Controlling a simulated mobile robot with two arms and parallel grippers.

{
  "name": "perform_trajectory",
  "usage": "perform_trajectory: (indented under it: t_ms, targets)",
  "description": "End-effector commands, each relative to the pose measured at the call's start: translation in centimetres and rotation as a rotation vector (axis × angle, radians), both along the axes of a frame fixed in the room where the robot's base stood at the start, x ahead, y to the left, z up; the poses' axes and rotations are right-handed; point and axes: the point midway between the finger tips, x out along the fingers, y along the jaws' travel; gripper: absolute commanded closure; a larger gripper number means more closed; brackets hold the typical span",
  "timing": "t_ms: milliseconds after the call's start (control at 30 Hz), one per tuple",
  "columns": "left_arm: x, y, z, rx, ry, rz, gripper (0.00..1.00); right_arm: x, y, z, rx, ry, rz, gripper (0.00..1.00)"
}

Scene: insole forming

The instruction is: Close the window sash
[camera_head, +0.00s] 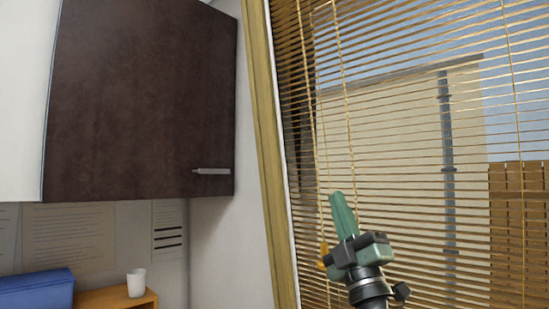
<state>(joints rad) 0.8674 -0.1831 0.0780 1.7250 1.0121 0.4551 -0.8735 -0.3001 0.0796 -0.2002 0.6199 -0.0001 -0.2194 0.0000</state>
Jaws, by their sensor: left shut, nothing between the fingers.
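The window (400,130) fills the right half of the head view, behind lowered blinds with thin tan slats. A wooden frame (265,150) runs down its left side. I cannot make out the sash apart from the blinds, nor tell whether it stands open. My left gripper (343,212) is in front of the lower left part of the blinds, with its green fingers together and pointing up. It is shut and holds nothing. I cannot tell whether it touches the slats. My right gripper is out of view.
A dark brown wall cabinet (145,95) with a metal handle (211,171) hangs left of the window. Below it are a white cup (136,282) on a wooden surface (105,298), a blue box (38,289) and papers on the wall (70,236).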

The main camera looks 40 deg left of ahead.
Motion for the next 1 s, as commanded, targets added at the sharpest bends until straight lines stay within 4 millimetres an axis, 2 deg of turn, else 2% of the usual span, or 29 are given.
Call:
perform_trajectory:
  t_ms: [33,100,233,400,567,667,767,1000]
  targets:
    - [-1.7,2.0,3.1,-0.124,-0.081,0.028,1.0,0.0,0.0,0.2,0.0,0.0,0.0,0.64]
    - [-3.6,4.5,5.4,-0.307,-0.153,0.061,1.0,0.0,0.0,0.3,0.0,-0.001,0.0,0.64]
    - [-5.7,7.2,7.5,-0.623,-0.2,0.067,1.0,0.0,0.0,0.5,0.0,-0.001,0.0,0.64]
    - [-6.6,7.5,8.7,-0.895,-0.159,0.02,1.0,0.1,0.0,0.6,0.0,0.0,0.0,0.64]
    - [-6.7,7.1,8.9,-0.999,-0.118,-0.01,1.0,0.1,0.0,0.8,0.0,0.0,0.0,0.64]
    - [-6.6,7.7,9.1,-1.013,-0.112,-0.012,1.0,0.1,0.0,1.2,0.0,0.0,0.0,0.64]
    - [-6.2,9.0,9.2,-1.014,-0.112,-0.01,1.0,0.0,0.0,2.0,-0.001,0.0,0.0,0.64]
    - [-4.9,13.9,9.7,-1.012,-0.114,-0.008,1.0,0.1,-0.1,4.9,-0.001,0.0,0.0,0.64]
